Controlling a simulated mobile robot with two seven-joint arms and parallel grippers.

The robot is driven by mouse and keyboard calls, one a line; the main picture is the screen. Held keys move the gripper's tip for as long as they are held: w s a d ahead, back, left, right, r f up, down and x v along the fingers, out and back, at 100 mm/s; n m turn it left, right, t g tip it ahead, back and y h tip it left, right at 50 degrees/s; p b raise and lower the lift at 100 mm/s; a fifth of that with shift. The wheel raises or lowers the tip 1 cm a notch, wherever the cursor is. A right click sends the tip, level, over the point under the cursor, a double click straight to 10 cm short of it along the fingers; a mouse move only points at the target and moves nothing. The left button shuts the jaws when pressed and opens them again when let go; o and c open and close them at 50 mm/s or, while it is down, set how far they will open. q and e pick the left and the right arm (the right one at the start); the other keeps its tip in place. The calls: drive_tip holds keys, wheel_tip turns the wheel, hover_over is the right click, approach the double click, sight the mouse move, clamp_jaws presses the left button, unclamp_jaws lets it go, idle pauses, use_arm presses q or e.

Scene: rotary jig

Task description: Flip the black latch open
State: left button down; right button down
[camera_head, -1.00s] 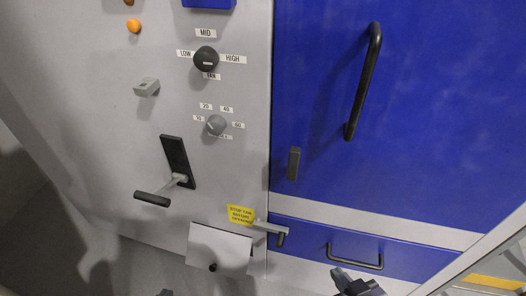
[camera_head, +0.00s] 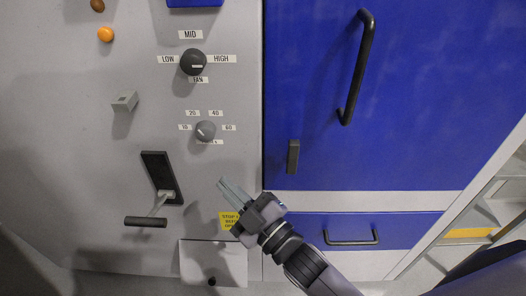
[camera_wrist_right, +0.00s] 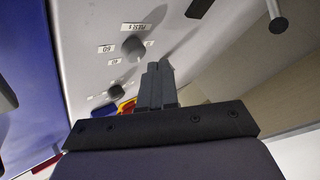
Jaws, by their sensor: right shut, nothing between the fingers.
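A small black upright latch (camera_head: 293,157) sits on the blue door (camera_head: 400,110), near its left edge. My right gripper (camera_head: 227,192) is in front of the grey panel, left of and a little below the latch. Its fingers are shut and empty, pointing up and left, apart from the latch in the picture. The shut fingers also show in the right wrist view (camera_wrist_right: 156,85), with the grey panel beyond them. The gripper and its wrist cover part of a yellow label (camera_head: 229,219) and the place of the grey bar below it. My left gripper is out of view.
A black-gripped lever (camera_head: 146,222) stands out from the panel at lower left. Two dials (camera_head: 193,62) (camera_head: 205,131) sit above my right gripper. A long black handle (camera_head: 357,70) is on the door, and a drawer handle (camera_head: 351,242) is below.

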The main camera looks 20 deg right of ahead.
drive_tip(key=s+a+r+n+g+y+b, duration=0.1)
drive_tip(key=s+a+r+n+g+y, duration=0.2)
drive_tip(key=a+r+n+g+y, duration=0.7)
drive_tip(key=s+a+r+n+g+y, duration=0.3)
drive_tip(key=a+r+n+g+y, duration=0.15)
drive_tip(key=n, duration=0.95)
drive_tip(key=s+a+f+n+g+h+b, duration=0.1)
drive_tip(key=s+a+f+n+g+h, duration=0.15)
drive_tip(key=s+n+g+h, duration=0.65)
drive_tip(key=s+a+f+n+g+h+b, duration=0.1)
drive_tip(key=s+a+n+g+h, duration=0.3)
drive_tip(key=n, duration=0.9)
drive_tip(key=w+d+f+n+t+h+b, duration=0.1)
drive_tip(key=w+d+f+n+t+h, duration=0.6)
drive_tip(key=w+d+h, duration=0.35)
drive_tip(key=w+d+r+t+h+b, duration=0.1)
drive_tip(key=w+d+r+t+h, duration=0.5)
drive_tip(key=w+d+r+h, duration=0.2)
drive_tip(key=w+d+r, duration=0.1)
drive_tip(key=w+d, duration=0.1)
drive_tip(key=shift+w+d+r+n, duration=0.15)
drive_tip(key=shift+d+r+n, duration=0.15)
drive_tip(key=shift+d, duration=0.05)
